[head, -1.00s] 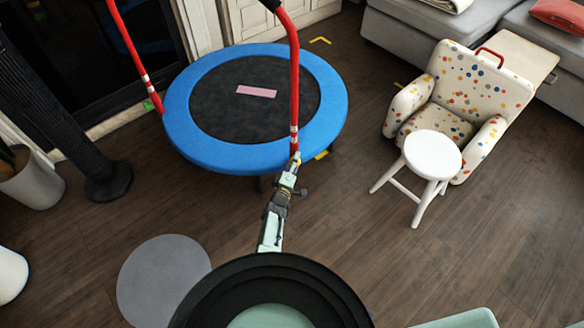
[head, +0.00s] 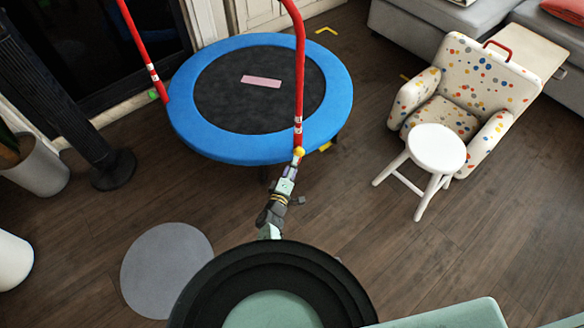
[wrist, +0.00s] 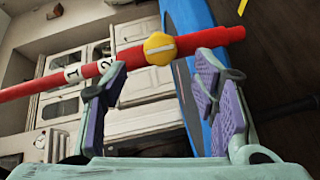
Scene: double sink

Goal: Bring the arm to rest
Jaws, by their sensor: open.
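My gripper (head: 291,171) is at the end of my arm, low in the middle of the head view, close to the lower end of the trampoline's red handle post (head: 299,85). In the wrist view my gripper (wrist: 160,85) has its two purple-padded fingers spread apart. The red post (wrist: 90,68) with its yellow knob (wrist: 160,48) passes across the view just beyond the fingertips. Nothing is visibly held. I cannot tell whether a finger touches the post.
A blue-rimmed trampoline (head: 190,135) stands ahead, with a pink strip (head: 261,82) on its mat. A white stool (head: 436,148) and spotted armchair (head: 465,85) stand at right. A grey round mat (head: 150,270) and dark tower fan (head: 112,170) are at left. Floor between stool and trampoline is clear.

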